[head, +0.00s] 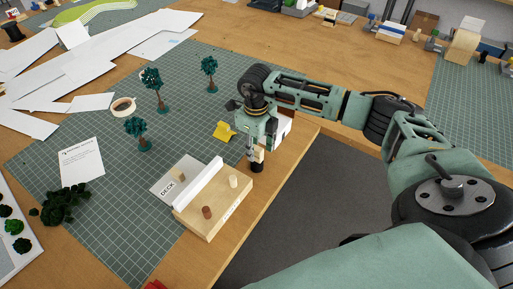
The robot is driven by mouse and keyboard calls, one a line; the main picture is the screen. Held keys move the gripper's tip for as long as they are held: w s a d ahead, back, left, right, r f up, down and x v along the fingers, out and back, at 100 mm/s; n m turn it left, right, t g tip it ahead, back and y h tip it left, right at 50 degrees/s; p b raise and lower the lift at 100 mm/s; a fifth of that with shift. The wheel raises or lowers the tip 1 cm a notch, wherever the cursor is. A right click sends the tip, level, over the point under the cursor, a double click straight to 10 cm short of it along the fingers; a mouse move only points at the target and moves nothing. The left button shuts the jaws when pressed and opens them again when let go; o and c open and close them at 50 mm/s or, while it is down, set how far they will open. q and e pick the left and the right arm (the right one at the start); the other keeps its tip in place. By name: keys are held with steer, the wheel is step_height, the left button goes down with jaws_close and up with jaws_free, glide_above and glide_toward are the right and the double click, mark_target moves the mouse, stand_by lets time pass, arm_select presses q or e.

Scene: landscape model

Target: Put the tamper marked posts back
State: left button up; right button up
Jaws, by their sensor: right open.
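My right gripper (256,164) points down just beyond the block's right end, near the table edge. It is open. A small pale piece (260,154) shows at its fingers; I cannot tell whether it is a post or whether they touch it. Any tamper marks are too small to make out. My left gripper is not in view.
The mat's middle is mostly clear.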

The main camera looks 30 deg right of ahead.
step_height(320, 180, up, 11)
steer(key=shift+r, duration=0.15)
